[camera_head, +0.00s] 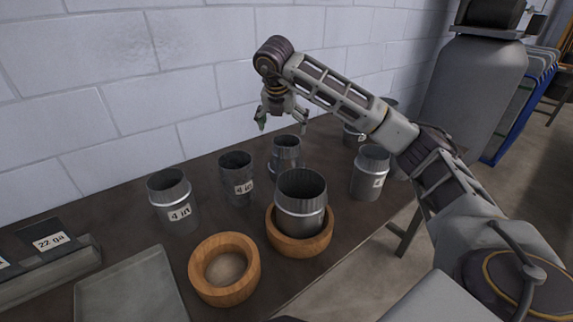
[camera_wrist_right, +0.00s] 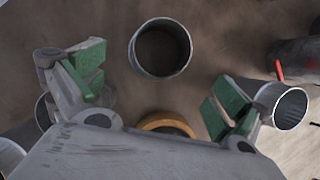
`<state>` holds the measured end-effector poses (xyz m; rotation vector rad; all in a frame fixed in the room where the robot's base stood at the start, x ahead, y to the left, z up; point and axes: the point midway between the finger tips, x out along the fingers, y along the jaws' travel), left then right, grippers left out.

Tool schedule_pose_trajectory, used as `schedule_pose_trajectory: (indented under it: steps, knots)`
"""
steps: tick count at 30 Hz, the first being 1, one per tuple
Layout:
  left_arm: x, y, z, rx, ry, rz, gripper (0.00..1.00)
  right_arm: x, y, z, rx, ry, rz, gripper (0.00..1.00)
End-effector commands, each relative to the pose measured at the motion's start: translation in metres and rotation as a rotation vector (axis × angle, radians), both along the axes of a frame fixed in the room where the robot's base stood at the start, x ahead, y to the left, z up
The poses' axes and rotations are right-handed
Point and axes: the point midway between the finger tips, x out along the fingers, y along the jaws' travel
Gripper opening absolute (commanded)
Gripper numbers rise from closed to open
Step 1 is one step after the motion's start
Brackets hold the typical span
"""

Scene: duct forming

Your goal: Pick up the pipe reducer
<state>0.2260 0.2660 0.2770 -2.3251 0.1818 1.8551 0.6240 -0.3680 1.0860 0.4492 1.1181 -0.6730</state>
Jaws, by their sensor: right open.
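The metal piece with a narrower upper part, which looks like the pipe reducer (camera_head: 286,158), stands upright on the dark table in the head view, partly behind a wider duct. My right gripper (camera_head: 283,124) hangs above it, fingers spread and empty. In the right wrist view, my right gripper's (camera_wrist_right: 156,86) green-padded fingers are wide apart. A round open metal pipe (camera_wrist_right: 135,50) shows ahead between and beyond them, not touched; I cannot tell for certain that it is the same piece. My left gripper is not in view.
A wide duct (camera_head: 301,200) sits in a wooden ring (camera_head: 300,243). An empty wooden ring (camera_head: 205,285) lies left of it. Labelled ducts stand at left (camera_head: 170,188), centre (camera_head: 237,168) and right (camera_head: 370,160). A white block wall (camera_head: 180,60) bounds the table's back.

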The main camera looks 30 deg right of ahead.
Motion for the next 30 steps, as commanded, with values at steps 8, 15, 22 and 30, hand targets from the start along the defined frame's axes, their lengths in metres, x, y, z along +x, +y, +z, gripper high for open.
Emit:
schedule_pose_trajectory:
  steps: [8, 15, 22, 30]
  knots:
    - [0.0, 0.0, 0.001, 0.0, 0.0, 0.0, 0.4, 0.0, 0.0, 0.001, 0.0, 0.0, 0.0, 1.0]
    - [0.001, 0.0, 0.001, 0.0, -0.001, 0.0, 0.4, 0.002, -0.003, -0.008, 0.0, 0.0, -0.001, 1.0]
    - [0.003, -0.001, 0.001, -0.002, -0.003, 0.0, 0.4, 0.009, -0.01, -0.033, 0.0, 0.003, -0.003, 1.0]
    - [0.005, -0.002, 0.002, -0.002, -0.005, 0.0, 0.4, 0.019, -0.019, -0.065, 0.0, 0.001, 0.0, 1.0]
